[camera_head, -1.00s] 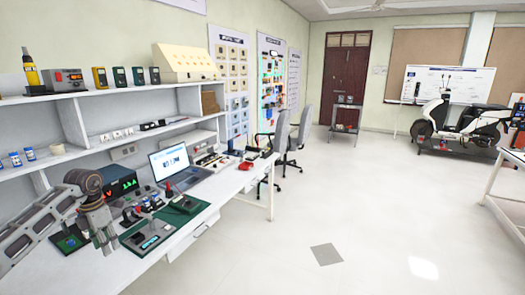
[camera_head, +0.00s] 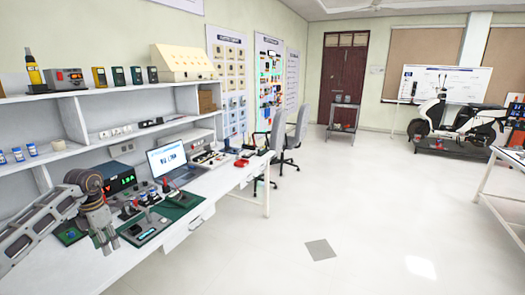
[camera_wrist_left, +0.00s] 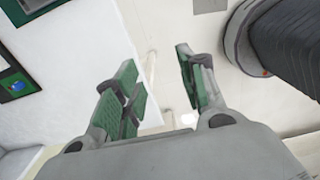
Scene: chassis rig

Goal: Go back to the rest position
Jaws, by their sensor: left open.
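My left gripper (camera_head: 106,241) hangs at the front edge of the white workbench (camera_head: 190,236), at the lower left of the head view. In the left wrist view its two green-padded fingers (camera_wrist_left: 160,85) stand apart with nothing between them. The fingers are above pale floor and beside the white bench top. My right gripper is not in view.
A laptop (camera_head: 168,160), green mats (camera_head: 180,206) with small tools, and a power supply (camera_head: 119,180) stand on the bench. Chairs (camera_head: 278,140) stand at its far end. A white scooter (camera_head: 455,125) is at the back right. The middle floor is clear.

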